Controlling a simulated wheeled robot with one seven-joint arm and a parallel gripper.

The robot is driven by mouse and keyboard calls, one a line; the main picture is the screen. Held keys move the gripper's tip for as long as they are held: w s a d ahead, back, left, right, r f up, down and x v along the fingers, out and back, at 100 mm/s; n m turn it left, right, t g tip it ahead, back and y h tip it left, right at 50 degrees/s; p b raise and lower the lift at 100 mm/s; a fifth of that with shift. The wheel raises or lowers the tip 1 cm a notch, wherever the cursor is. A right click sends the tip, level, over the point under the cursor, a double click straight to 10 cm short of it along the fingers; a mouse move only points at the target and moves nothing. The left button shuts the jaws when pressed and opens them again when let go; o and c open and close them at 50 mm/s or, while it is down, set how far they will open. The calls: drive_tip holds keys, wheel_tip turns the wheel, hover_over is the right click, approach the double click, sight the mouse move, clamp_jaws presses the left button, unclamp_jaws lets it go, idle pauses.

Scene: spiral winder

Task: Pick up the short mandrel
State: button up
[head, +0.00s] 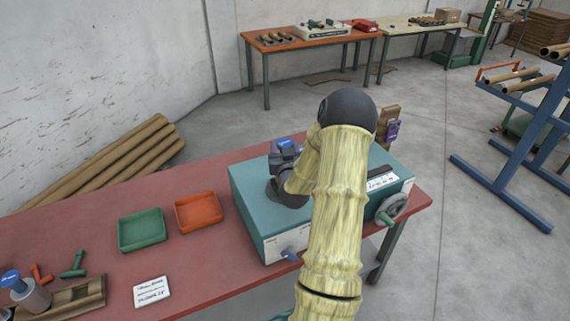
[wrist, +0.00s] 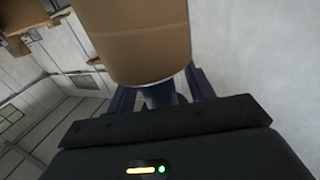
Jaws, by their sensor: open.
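A grey cylinder with a blue top (head: 35,295) stands at the lower left of the bench in the head view, by a wooden cradle. I cannot tell whether it is the short mandrel. My gripper (wrist: 162,94) is open in the wrist view, its dark purple fingers on either side of a blue-grey stub (wrist: 162,96). A brown cylinder (wrist: 138,45) stands close in front of the camera and hides part of the fingers and stub. In the head view, a purple finger (head: 393,131) and a brown piece (head: 388,115) show past my arm, which hides most of the gripper.
A teal machine box (head: 255,215) with a crank wheel (head: 393,209) sits on the red bench (head: 200,265). Green (head: 141,229) and orange (head: 198,211) trays lie left of it. A white card (head: 152,291) lies in front. A blue rack (head: 515,150) stands right, across clear floor.

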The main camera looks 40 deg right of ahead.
drive_tip(key=shift+w+d, duration=0.1)
drive_tip(key=shift+w, duration=0.25)
drive_tip(key=shift+s, duration=0.2)
drive_tip(key=shift+d, duration=0.1)
drive_tip(key=c, duration=0.6)
clamp_jaws()
